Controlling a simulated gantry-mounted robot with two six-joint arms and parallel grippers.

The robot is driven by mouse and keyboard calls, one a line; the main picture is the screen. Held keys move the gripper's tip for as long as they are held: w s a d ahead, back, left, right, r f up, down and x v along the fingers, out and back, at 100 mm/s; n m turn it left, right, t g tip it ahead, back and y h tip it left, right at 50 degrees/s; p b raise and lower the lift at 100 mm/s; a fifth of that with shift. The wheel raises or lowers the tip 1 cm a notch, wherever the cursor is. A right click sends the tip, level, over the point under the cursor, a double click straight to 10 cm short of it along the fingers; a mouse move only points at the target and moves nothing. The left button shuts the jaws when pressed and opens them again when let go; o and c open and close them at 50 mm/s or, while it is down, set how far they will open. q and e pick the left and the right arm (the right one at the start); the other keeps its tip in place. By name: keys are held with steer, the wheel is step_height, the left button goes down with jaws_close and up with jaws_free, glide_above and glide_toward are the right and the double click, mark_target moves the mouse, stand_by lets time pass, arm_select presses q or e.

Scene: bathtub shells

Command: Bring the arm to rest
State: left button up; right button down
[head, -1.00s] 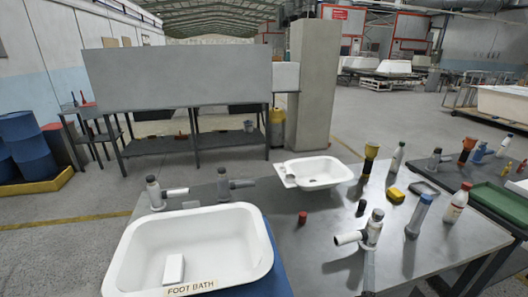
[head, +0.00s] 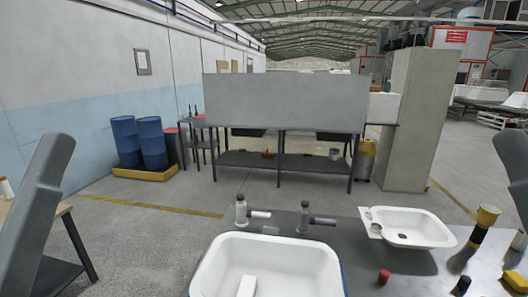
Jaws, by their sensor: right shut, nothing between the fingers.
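A dark grey part of my right arm and gripper (head: 518,172) shows at the right edge of the head view, cut off by the frame. It is shut and holds nothing. It is apart from the grey workbench (head: 345,262) and everything on it. A grey link of my left arm stands tilted at the left edge, and no fingers of the left gripper show there.
A large white basin (head: 320,262) and a small white basin (head: 412,228) lie on the bench. Two grey fittings, one (head: 241,211) left of the other (head: 305,217), stand behind the large basin. Blue drums (head: 151,143) stand back left; floor between is clear.

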step_height(320, 180, up, 37)
steer(key=p, duration=3.3)
steer(key=shift+r+y+p, duration=0.15)
steer(key=shift+y+p, duration=0.15)
steer(key=shift+p, duration=0.1)
